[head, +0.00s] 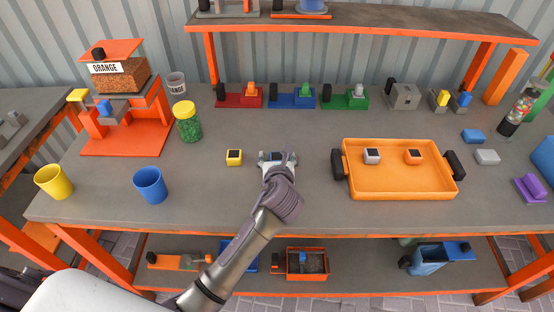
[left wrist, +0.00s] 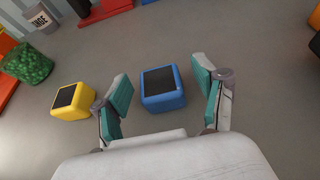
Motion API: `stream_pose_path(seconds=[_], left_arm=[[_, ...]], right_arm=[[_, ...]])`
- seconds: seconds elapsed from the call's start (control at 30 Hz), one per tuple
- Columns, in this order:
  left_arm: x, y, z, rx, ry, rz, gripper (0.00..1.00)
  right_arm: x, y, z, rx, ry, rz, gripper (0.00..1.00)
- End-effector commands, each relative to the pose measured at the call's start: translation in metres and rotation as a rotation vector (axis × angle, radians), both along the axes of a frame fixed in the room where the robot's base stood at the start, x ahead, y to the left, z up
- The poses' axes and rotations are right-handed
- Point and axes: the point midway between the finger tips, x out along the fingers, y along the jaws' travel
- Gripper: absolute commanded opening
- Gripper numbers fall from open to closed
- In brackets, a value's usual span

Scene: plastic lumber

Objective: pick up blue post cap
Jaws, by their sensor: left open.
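The blue post cap (left wrist: 163,88) is a small rounded blue block with a dark square top, on the grey bench. In the left wrist view it sits between the spread fingertips of my left gripper (left wrist: 160,92), with a gap on either side. In the head view the gripper (head: 277,157) is over the cap and mostly covers it; a bit of blue shows between the fingers. The left gripper is open and holds nothing. A yellow post cap (head: 234,157) stands just left of the gripper, and it also shows in the left wrist view (left wrist: 73,101). My right gripper is not in view.
An orange tray (head: 400,184) with a white cap (head: 371,156) and an orange cap (head: 413,157) stands right of the gripper. A green-filled jar (head: 188,123), a blue cup (head: 149,186) and a yellow cup (head: 54,182) are left. Coloured fixtures line the back.

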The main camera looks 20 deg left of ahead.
Motion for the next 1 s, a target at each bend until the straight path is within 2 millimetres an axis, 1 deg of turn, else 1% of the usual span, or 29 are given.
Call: stream_pose_path(seconds=[0.23, 0.27, 0.6, 0.63, 0.87, 1.0], left_arm=[[0.0023, 0.0005, -0.0012, -0.001, 0.001, -0.001, 0.71], [0.0022, 0.0005, -0.0011, -0.001, 0.001, -0.001, 0.68], [0.0020, 0.0004, -0.0012, -0.001, 0.001, -0.001, 0.11], [0.0021, 0.0004, -0.0010, 0.000, 0.000, -0.001, 0.09], [0.0020, 0.0004, -0.0004, 0.000, 0.000, -0.001, 0.09], [0.0020, 0.0005, 0.0039, 0.000, 0.000, -0.001, 0.09]], right_arm=[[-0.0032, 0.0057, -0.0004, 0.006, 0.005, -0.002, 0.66], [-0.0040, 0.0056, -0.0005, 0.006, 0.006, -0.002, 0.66], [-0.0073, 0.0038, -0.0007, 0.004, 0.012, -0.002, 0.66], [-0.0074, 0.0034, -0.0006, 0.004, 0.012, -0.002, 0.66], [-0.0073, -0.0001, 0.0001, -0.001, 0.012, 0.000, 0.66], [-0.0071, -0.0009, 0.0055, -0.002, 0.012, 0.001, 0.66]])
